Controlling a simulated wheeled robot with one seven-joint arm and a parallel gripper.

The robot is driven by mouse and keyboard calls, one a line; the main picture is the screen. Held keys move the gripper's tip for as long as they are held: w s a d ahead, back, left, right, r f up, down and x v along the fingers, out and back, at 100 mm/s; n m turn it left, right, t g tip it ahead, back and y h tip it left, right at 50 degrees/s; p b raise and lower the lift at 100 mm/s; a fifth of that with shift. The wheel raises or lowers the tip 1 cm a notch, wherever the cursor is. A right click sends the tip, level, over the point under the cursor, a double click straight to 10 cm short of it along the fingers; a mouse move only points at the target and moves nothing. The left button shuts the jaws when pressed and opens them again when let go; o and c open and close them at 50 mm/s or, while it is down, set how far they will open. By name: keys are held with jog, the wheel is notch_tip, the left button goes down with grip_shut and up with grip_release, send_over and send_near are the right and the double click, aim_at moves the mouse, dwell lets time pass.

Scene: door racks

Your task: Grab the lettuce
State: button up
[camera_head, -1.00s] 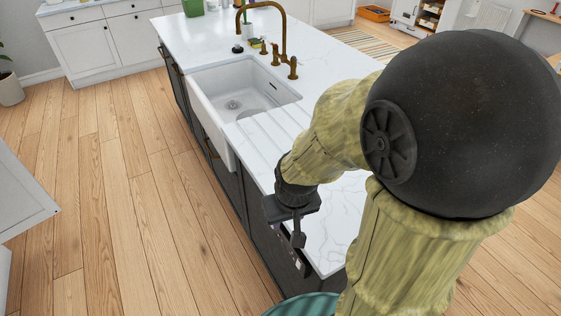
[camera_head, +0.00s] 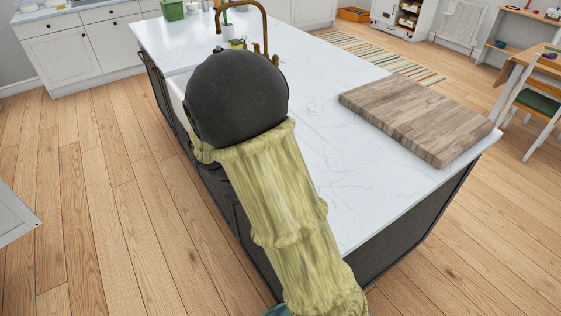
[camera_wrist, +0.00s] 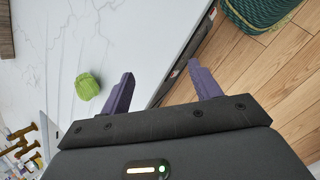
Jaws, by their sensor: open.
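The lettuce (camera_wrist: 87,86) is a small, round, light green head on the white marble worktop (camera_wrist: 60,45) in the wrist view. My gripper (camera_wrist: 162,72) is open and empty, with its two purple fingers spread apart. The lettuce lies to the left of the left finger, outside the gap between the fingers and not visibly touched. In the head view my arm's dark ball joint and pale green links cover part of the island, and neither the gripper nor the lettuce can be seen.
A thick wooden chopping board (camera_head: 415,115) lies on the island's right part. A brass tap (camera_head: 262,20) stands at the far end by the sink (camera_head: 177,90), mostly hidden by my arm. A green container (camera_head: 172,9) is at the back. The middle of the marble is clear.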

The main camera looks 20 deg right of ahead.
jog(key=w+a+r+n+t+h+b, duration=0.1)
jog(key=w+a+n+h, duration=0.4)
jog(key=w, duration=0.7)
jog(key=n+t+h+b, duration=0.1)
jog(key=n+t+h, duration=0.1)
jog(key=shift+a+n+t+h, duration=0.15)
jog(key=shift+n+t+h, duration=0.15)
jog(key=shift+h, duration=0.1)
jog(key=p+x, duration=0.1)
jog(key=x, duration=1.1)
jog(key=shift+w+f+p, duration=0.1)
jog(key=shift+p, duration=0.2)
jog(key=p+x, duration=0.1)
jog(key=x, duration=0.4)
jog(key=shift+w, duration=0.1)
